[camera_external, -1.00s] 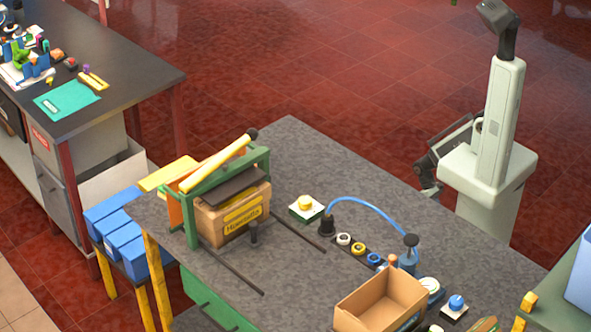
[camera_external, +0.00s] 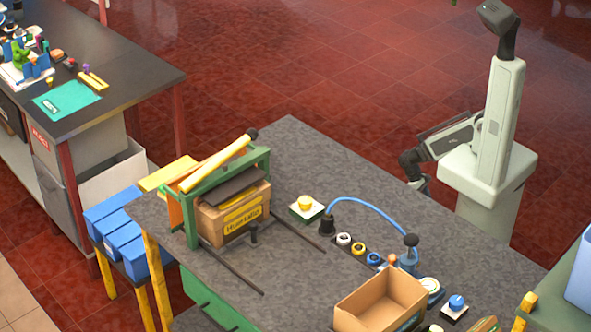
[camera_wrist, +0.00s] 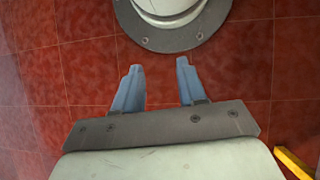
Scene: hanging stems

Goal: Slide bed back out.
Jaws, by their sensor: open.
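A green-framed press (camera_external: 190,212) with a long yellow lever (camera_external: 215,163) stands on the far-left part of the grey bench. A brown box with a yellow label (camera_external: 236,218) sits inside the frame, under a dark plate (camera_external: 233,186). A short dark upright knob (camera_external: 253,233) stands in front of the box. Two dark rails (camera_external: 298,237) run out from the press toward the front right. The bed itself is mostly hidden under the box. My gripper (camera_external: 418,186) is beyond the bench's far right edge, well away from the press. In the wrist view my gripper (camera_wrist: 159,66) is open and empty over red floor.
The grey bench (camera_external: 290,140) also bears a yellow button (camera_external: 305,203), a blue hose (camera_external: 368,207), several round parts and an open cardboard box (camera_external: 382,300). Blue bins (camera_external: 122,236) stand left of the press. The bench between the rails is clear.

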